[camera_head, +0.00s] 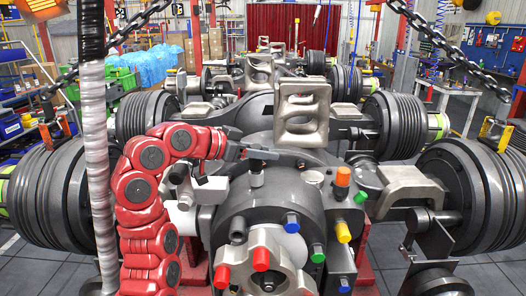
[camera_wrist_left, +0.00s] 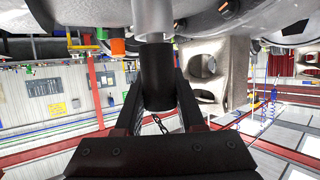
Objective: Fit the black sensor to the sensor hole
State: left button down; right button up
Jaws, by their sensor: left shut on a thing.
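My left gripper (camera_head: 262,154) reaches in over the middle axle housing. It is shut on the black sensor (camera_head: 256,167), which hangs upright below the fingers. In the left wrist view the black sensor (camera_wrist_left: 158,92) shows as a dark cylinder between the two fingers (camera_wrist_left: 160,88). A pale grey cylindrical part (camera_wrist_left: 152,18) shows at its far end, toward the housing. I cannot make out the sensor hole or tell whether the sensor's tip is in it. My right gripper is not in view.
The axle housing (camera_head: 270,198) carries red, blue, green, yellow and orange caps close by. A pale metal bracket (camera_head: 302,112) stands just behind the gripper. Ribbed black drums (camera_head: 470,200) flank the axle, and chains hang at both sides.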

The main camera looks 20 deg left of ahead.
pick_arm(q)
jog(key=shift+f, duration=0.3)
jog(key=shift+c, duration=2.2)
grip_release()
jog(key=shift+r, duration=0.15)
jog(key=shift+r+b, duration=0.65)
jog(key=shift+r, duration=0.15)
jog(key=s+d+r+b, duration=0.1)
jog(key=s+d+b, duration=0.1)
jog(key=s, duration=0.5)
jog(key=s+d+r+b, duration=0.2)
jog(key=s+b, duration=0.2)
jog(key=s, duration=0.4)
jog(key=shift+s+b, duration=0.2)
jog(key=shift+b, duration=0.1)
jog(key=shift+r, duration=0.1)
